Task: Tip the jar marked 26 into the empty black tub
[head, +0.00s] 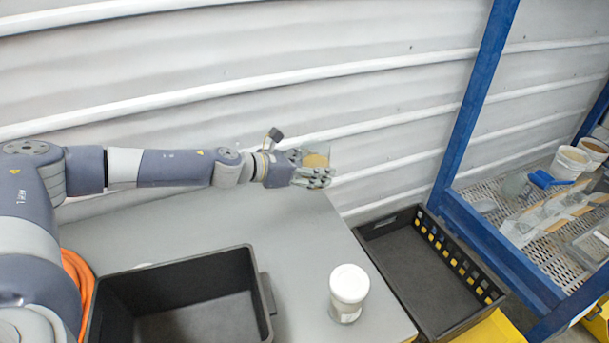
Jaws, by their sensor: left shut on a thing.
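My left gripper (318,178) is shut on a clear jar (317,160) with tan contents, held above the back of the grey table. The jar's number cannot be read, and its lower part is hidden by the fingers. A black tub (253,258) stands at the table's front left, and the part of its inside that shows is empty. The held jar is behind and to the right of this tub, not over it. A second jar with a white lid (349,284) stands upright at the table's right; no number is legible on it. My right gripper is out of view.
A black crate (392,218) with a slotted side, empty where visible, sits right of the grey table (215,222). A blue-framed rack (470,110) at the right holds white buckets (569,163) and clear containers. A ribbed white wall stands behind.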

